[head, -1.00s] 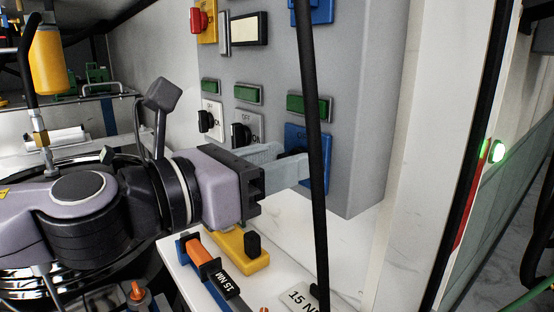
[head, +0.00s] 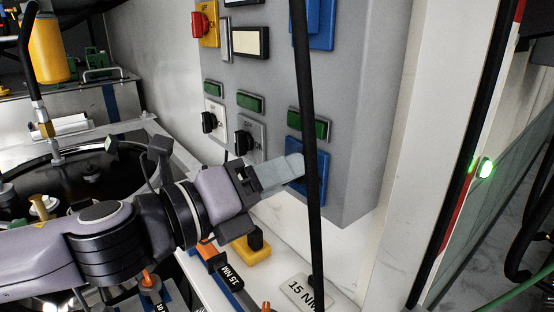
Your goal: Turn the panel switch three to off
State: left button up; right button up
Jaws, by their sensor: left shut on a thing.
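The grey panel (head: 366,120) carries a row of three rotary switches. The left one is a black knob on a white plate (head: 215,133). The middle one is a black knob (head: 243,142) on a grey plate. The right one, switch three, has a blue plate (head: 316,190); its knob is hidden behind my fingers and a black cable. My left gripper (head: 294,168) is shut on that knob, its pale, see-through fingers reaching in from the left and rolled. The knob's setting cannot be read. My right gripper is not in view.
Green labels (head: 251,102) sit above the switches, and a red knob on yellow (head: 205,24) is higher up. The black cable (head: 310,130) hangs in front of the blue plate. Below are a yellow block (head: 252,254) and 15 NM tools (head: 229,275).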

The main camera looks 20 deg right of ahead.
pick_arm(q)
jog(key=shift+f+n+p, duration=0.2)
jog(key=shift+n+p, duration=1.15)
jog(key=shift+n, duration=2.75)
jog(key=o, duration=1.1)
jog(key=shift+c, duration=0.2)
jog(key=shift+a, duration=0.15)
jog(key=b+v, duration=0.1)
jog(key=v, duration=0.6)
